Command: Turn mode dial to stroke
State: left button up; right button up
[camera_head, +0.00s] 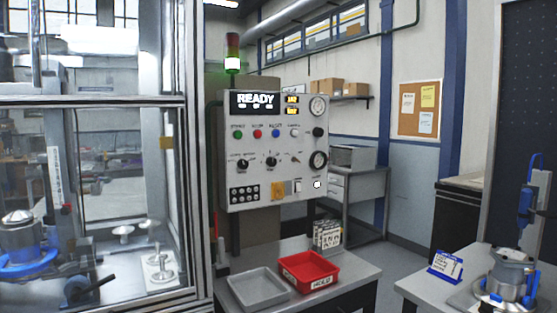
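A grey control panel (272,148) stands upright in the middle of the head view. Its screen (255,101) reads READY. Two black rotary knobs sit side by side below the row of coloured buttons: a left knob (243,164) and a middle knob (271,162). Small marks surround each, but the lettering is too small to read, so I cannot tell which is the mode dial or what setting either shows. Nothing touches the knobs. Neither of my grippers is in view.
A glass-walled cell (172,190) stands left of the panel. A grey tray (258,290) and red bin (309,271) lie on a table below it. A metal housing (510,270) stands on the right table. The space before the panel is clear.

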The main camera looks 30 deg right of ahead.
aim_at(242, 164)
jog(key=i+j+z, duration=0.1)
jog(key=i+j, duration=0.45)
jog(key=z, duration=2.15)
